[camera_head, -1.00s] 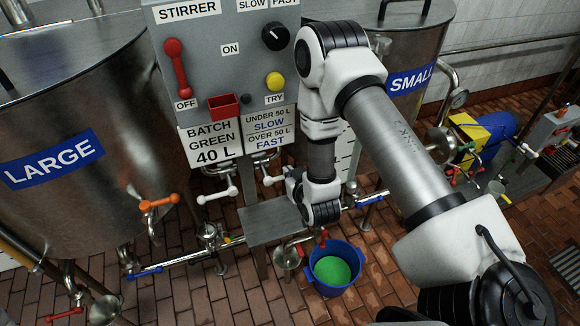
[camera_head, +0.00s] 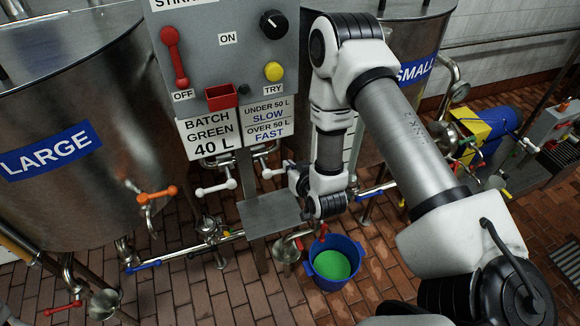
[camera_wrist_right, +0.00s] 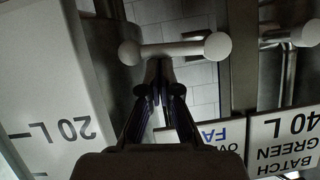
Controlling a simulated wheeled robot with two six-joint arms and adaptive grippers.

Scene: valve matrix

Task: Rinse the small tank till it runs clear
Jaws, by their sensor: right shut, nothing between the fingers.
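The small metal tank (camera_head: 418,35), with a blue SMALL label, stands at upper right, partly hidden by my right arm. My right gripper is mostly hidden behind its own wrist in the head view, near a white valve handle (camera_head: 272,172). In the right wrist view the gripper (camera_wrist_right: 160,92) is shut and empty, its fingertips close to a white handle with ball ends (camera_wrist_right: 175,48). I cannot tell whether they touch. A blue bucket (camera_head: 318,277) with green liquid stands on the floor, by a red-handled valve (camera_head: 322,236). My left gripper is not in view.
The large tank (camera_head: 60,100) fills the left. The stirrer panel (camera_head: 228,60) hangs between the tanks above a small metal shelf (camera_head: 270,213). Another white handle (camera_head: 215,188), an orange handle (camera_head: 157,195) and blue-handled pipe valves (camera_head: 143,266) are nearby. Brick floor lies open around the bucket.

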